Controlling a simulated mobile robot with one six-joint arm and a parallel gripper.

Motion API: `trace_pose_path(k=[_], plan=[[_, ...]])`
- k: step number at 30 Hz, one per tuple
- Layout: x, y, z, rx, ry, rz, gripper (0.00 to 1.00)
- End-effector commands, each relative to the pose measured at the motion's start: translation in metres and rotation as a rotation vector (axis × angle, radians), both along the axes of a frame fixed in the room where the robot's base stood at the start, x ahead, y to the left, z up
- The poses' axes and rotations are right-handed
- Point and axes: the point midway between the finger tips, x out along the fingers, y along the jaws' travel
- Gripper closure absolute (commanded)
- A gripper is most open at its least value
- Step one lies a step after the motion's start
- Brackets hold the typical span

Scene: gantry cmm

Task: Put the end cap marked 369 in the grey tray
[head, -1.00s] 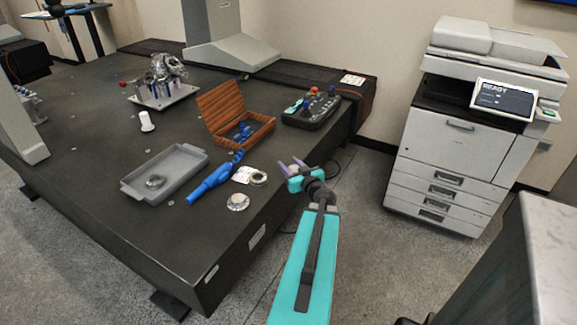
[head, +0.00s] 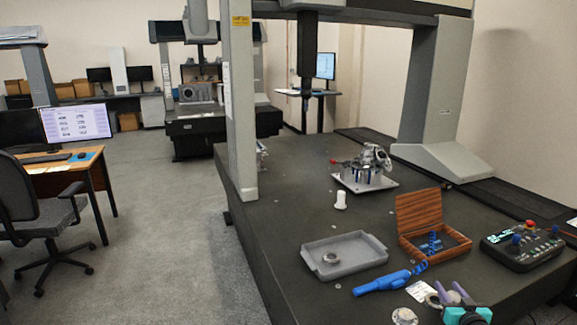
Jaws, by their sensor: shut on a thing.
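The grey tray (head: 372,265) lies on the dark granite table, with one round metal end cap (head: 330,258) inside it. Another end cap (head: 404,316) lies near the table's front edge, left of my gripper. My gripper (head: 449,288), with purple fingers on a turquoise body, is low over the front edge area. It is shut on a ring-shaped metal end cap (head: 433,299), partly hidden by the fingers. Whether this cap is clear of the table cannot be told. No number can be read on any cap.
A blue probe-like tool (head: 382,284) lies between my gripper and the tray. A white card (head: 419,291) lies beside the held cap. An open wooden box (head: 452,241), a control pendant (head: 522,250), a white cylinder (head: 340,201) and a fixture plate (head: 364,184) stand around.

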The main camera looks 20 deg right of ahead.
Motion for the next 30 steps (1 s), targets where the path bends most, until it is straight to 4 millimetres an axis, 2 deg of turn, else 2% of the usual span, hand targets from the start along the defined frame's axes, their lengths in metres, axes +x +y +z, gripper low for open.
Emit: trace_pose_path(k=[1,3,12,23,30], plan=[[0.015,0.011,0.003,-0.001,-0.001,0.025,0.90],[0.032,0.023,0.005,-0.001,0.000,0.054,0.90],[0.096,0.081,0.015,-0.001,-0.001,0.177,0.90],[0.159,0.160,0.028,-0.001,-0.001,0.341,0.90],[0.195,0.221,0.037,-0.001,-0.001,0.466,0.90]])
